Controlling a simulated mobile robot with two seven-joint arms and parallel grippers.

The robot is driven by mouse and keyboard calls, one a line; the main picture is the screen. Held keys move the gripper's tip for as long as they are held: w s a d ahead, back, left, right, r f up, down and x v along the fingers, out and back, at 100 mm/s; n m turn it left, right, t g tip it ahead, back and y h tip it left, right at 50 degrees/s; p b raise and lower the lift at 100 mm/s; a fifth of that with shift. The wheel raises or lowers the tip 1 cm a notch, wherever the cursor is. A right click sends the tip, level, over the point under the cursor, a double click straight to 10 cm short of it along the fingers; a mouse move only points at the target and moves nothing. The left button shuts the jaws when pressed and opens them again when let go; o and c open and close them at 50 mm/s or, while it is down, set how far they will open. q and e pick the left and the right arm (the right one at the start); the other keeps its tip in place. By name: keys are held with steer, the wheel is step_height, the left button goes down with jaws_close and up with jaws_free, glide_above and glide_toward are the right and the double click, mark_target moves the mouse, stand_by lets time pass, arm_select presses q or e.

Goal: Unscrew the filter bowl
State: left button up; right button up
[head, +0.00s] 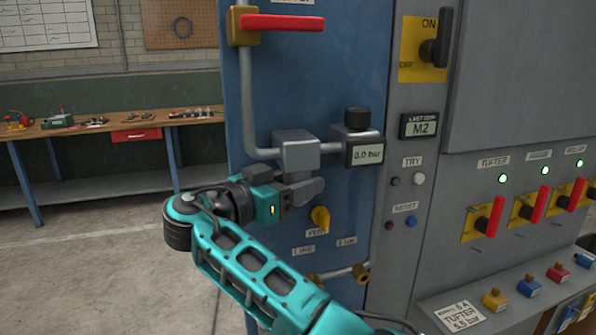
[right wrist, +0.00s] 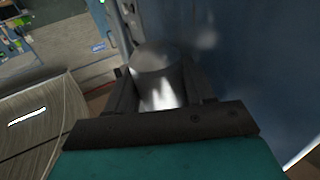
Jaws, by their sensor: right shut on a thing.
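The grey filter head (head: 297,152) sits on the pipe run on the blue panel. My right gripper (head: 302,188) is just below it, with its dark fingers at the bowl's place. In the right wrist view, a shiny metal filter bowl (right wrist: 156,78) stands between the two fingers of my right gripper (right wrist: 158,92), which is shut on it. In the head view the fingers hide most or all of the bowl, so its thread and any gap to the head cannot be seen. My left gripper is not in view.
A gauge (head: 364,153) reading 0.0 bar is right of the filter head. A red-handled valve (head: 283,23) is above. Red switches (head: 490,217) line the grey cabinet. A workbench (head: 110,124) stands far left; floor between is clear.

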steer(key=o, duration=1)
steer(key=shift+o, duration=1)
steer(key=shift+r, duration=0.1)
steer(key=shift+c, duration=0.7)
